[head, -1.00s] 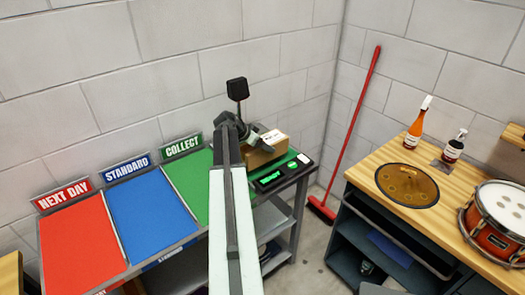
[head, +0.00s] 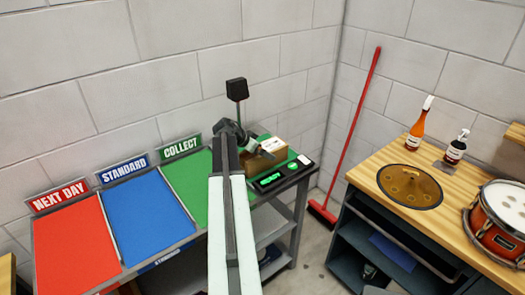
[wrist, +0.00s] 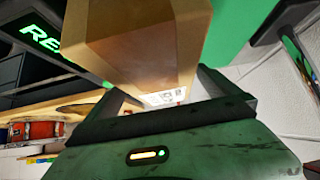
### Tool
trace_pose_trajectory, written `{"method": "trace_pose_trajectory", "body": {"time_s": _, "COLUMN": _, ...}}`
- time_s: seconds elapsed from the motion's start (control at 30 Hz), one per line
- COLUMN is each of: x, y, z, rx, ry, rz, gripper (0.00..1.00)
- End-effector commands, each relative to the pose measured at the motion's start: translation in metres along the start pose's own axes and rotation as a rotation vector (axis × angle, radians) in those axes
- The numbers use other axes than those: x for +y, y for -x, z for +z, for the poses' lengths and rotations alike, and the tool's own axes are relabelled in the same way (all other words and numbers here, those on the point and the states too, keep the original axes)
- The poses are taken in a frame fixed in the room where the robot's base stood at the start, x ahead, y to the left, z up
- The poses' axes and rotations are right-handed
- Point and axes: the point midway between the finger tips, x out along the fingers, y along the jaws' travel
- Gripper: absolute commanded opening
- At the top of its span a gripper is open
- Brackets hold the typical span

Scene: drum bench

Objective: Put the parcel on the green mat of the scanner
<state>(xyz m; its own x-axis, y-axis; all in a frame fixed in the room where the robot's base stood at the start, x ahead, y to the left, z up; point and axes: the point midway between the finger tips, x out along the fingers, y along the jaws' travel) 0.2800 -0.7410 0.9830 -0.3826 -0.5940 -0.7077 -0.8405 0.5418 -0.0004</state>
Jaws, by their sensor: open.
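The brown cardboard parcel (head: 272,151) with a white label on top is at the scanner, over its green mat (head: 291,157). It appears to rest on the mat, though its underside is hidden. My gripper (head: 252,147) is at the parcel's left side in the head view. In the wrist view the parcel (wrist: 130,40) fills the upper middle, just ahead of my open gripper (wrist: 160,98), its label towards the fingers. The green mat (wrist: 236,25) shows beside it there. I cannot tell whether the fingers touch the parcel.
The scanner's lit green display (head: 269,180) is in front of the parcel, and a black post-mounted head (head: 236,89) stands behind. Red (head: 72,245), blue (head: 150,215) and green (head: 190,180) sorting surfaces lie left. A drum bench (head: 390,180) stands right, beyond a red broom (head: 352,130).

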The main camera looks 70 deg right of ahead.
Motion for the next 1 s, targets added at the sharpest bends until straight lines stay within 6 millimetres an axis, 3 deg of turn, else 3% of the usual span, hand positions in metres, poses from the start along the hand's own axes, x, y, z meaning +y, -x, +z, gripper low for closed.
{"method": "trace_pose_trajectory", "body": {"time_s": 0.2, "x": 0.001, "y": 0.06, "z": -0.007, "rx": 0.0, "ry": 0.002, "rz": -0.002, "gripper": 1.0}}
{"method": "trace_pose_trajectory", "body": {"time_s": 0.4, "x": 0.001, "y": 0.101, "z": -0.005, "rx": 0.0, "ry": 0.002, "rz": -0.002, "gripper": 1.0}}
{"method": "trace_pose_trajectory", "body": {"time_s": 0.6, "x": 0.0, "y": 0.115, "z": -0.002, "rx": 0.0, "ry": 0.001, "rz": 0.0, "gripper": 1.0}}
{"method": "trace_pose_trajectory", "body": {"time_s": 0.9, "x": 0.0, "y": 0.115, "z": 0.001, "rx": -0.001, "ry": 0.002, "rz": -0.001, "gripper": 1.0}}
{"method": "trace_pose_trajectory", "body": {"time_s": 1.0, "x": -0.008, "y": 0.129, "z": 0.02, "rx": -0.022, "ry": 0.053, "rz": -0.022, "gripper": 1.0}}
